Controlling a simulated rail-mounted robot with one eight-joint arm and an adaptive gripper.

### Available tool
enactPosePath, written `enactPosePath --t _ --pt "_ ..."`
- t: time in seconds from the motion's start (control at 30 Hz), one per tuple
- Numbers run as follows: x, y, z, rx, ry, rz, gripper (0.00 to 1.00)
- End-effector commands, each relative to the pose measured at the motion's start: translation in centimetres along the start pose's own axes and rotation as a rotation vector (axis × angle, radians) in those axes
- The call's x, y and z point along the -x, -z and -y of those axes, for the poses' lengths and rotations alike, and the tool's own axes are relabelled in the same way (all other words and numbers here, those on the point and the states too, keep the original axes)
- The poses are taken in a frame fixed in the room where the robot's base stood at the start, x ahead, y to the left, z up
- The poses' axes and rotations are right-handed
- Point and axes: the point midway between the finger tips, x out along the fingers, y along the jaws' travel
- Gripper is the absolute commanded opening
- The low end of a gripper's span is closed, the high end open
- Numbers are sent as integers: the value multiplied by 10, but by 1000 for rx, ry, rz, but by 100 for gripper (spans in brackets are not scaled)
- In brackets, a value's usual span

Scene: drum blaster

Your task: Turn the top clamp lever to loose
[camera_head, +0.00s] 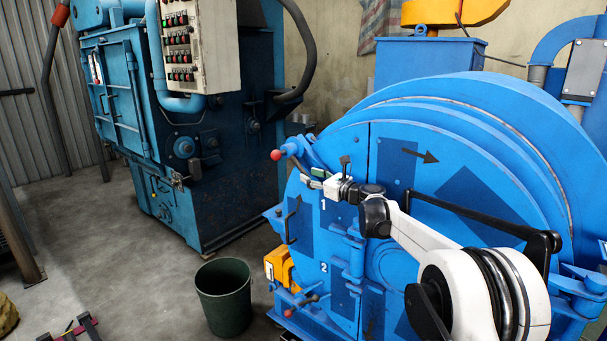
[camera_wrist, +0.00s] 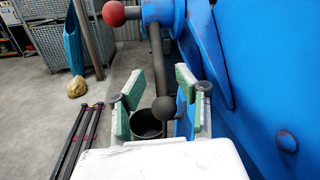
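The top clamp lever shows in the head view as a red ball (camera_head: 276,154) on an arm at the upper left edge of the blue drum door (camera_head: 340,250), above the painted "1". In the wrist view the same clamp has a red ball (camera_wrist: 113,13) at upper left and a dark rod running down to a dark grey ball knob (camera_wrist: 164,108). My gripper (camera_head: 312,181) is just below and right of the clamp. In the wrist view its green-padded fingers (camera_wrist: 159,92) are open, with the knob appearing between them. Whether the pads touch it cannot be told.
A lower clamp (camera_head: 298,303) sits near the "2". A dark green bucket (camera_head: 224,296) stands on the floor left of the drum. A blue machine (camera_head: 190,130) with a button panel (camera_head: 198,45) stands behind. The floor (camera_head: 120,230) between is mostly clear.

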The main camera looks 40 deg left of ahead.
Motion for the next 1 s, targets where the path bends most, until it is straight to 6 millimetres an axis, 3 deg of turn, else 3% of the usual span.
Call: enactPosePath --t 0.1,0.3,0.73,1.0 --pt "-17 0 -1 0 -1 0 32" --pt "-32 0 0 0 0 0 32" --pt "-38 0 0 0 0 0 32" --pt "-38 0 0 0 0 0 0"
